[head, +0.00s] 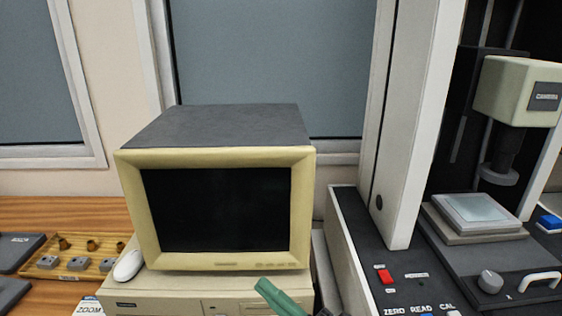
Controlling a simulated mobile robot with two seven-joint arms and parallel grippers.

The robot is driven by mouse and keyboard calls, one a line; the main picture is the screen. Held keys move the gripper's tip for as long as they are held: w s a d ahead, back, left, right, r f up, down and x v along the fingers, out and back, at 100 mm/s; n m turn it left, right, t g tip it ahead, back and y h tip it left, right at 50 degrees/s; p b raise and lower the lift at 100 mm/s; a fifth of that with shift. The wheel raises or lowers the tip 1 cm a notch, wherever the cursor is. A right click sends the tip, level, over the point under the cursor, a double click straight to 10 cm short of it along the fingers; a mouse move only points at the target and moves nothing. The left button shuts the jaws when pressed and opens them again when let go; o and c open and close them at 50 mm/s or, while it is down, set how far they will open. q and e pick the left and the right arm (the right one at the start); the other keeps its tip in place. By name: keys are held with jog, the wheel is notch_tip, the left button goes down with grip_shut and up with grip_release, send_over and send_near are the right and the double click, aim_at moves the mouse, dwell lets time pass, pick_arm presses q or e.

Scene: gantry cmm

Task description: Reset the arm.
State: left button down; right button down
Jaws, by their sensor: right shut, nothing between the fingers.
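The gantry measuring machine stands at the right, with a pale upright column (412,110) and a cream camera head (510,88) carrying a dark lens (500,160). Below the lens is a stage with a glass plate (474,213). The front panel has a red switch (385,276), a grey knob (490,281), a white handle (540,281) and keys marked ZERO, READ and CAL, cut by the bottom edge. My right gripper (268,289) shows only as a green tip at the bottom centre, in front of the computer case. It is shut and empty. My left gripper is out of view.
A cream monitor (215,262) with a black screen stands on a computer case (160,303). A white mouse (128,266) lies left of it. A wooden tray (45,272) of small metal parts sits on the table. A blue button (550,222) is at the far right.

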jog(key=d+f+m+t+h, duration=0.4)
jog(key=d+f+m+h, duration=0.35)
jog(key=f+m, duration=0.2)
jog(key=s+d+f+m+g+h, duration=0.4)
jog(key=s+f, duration=0.4)
jog(key=f, duration=0.2)
jog(key=s+d+f+m+g+h+p, duration=0.1)
jog(key=s+d+f+m+g+h, duration=0.2)
jog(key=s+d+f+m, duration=0.4)
notch_tip(320, 180, down, 4)
jog(key=shift+s+r+m+g+h+p, duration=0.15)
jog(key=shift+s+m+g+h+p, duration=0.2)
jog(key=shift+s+m+h, duration=0.25)
jog(key=shift+w, duration=0.1)
